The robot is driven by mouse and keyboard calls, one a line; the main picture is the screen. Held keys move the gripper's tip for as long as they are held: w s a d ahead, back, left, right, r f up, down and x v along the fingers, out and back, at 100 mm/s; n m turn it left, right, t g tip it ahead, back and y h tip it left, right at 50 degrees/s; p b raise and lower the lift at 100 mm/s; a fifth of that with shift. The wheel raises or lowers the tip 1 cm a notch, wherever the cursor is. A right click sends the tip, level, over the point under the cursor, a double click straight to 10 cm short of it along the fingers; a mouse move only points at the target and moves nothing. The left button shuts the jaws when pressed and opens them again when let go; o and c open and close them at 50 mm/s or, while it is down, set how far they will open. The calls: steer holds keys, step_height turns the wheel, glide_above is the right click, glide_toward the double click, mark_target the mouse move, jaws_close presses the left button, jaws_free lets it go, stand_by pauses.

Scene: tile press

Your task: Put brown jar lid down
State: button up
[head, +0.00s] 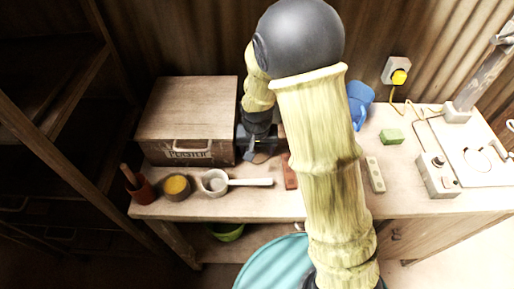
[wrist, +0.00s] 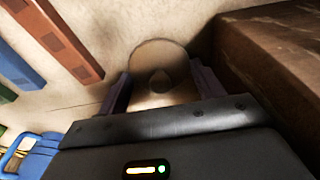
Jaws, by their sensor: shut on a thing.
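The brown jar lid (wrist: 158,60) is a round brownish disc with a darker mark at its middle, seen in the wrist view. My gripper (wrist: 161,84) is shut on it, with one dark finger at each side. The pale bench top (wrist: 175,28) lies behind the lid; I cannot tell whether the lid touches it. In the head view my gripper (head: 257,155) is low over the bench, just right of the wooden box (head: 190,108). The lid cannot be made out there, and my arm covers part of the bench.
A cup with a stick (head: 143,190), a bowl of yellow stuff (head: 176,187) and a white-handled pan (head: 250,182) line the front edge. A red block (head: 289,172) lies close to my gripper. A blue jug (head: 359,101) and green block (head: 391,136) are to the right.

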mark_target(257, 158)
steer(key=shift+f, duration=0.1)
steer(key=o, duration=0.7)
steer(key=shift+r, duration=0.65)
steer(key=r, duration=0.3)
steer(key=s+r, duration=0.1)
steer(key=r, duration=0.3)
steer(key=s+r, duration=0.1)
steer(key=r, duration=0.2)
steer(key=shift+r+p, duration=0.35)
steer(key=shift+r, duration=0.05)
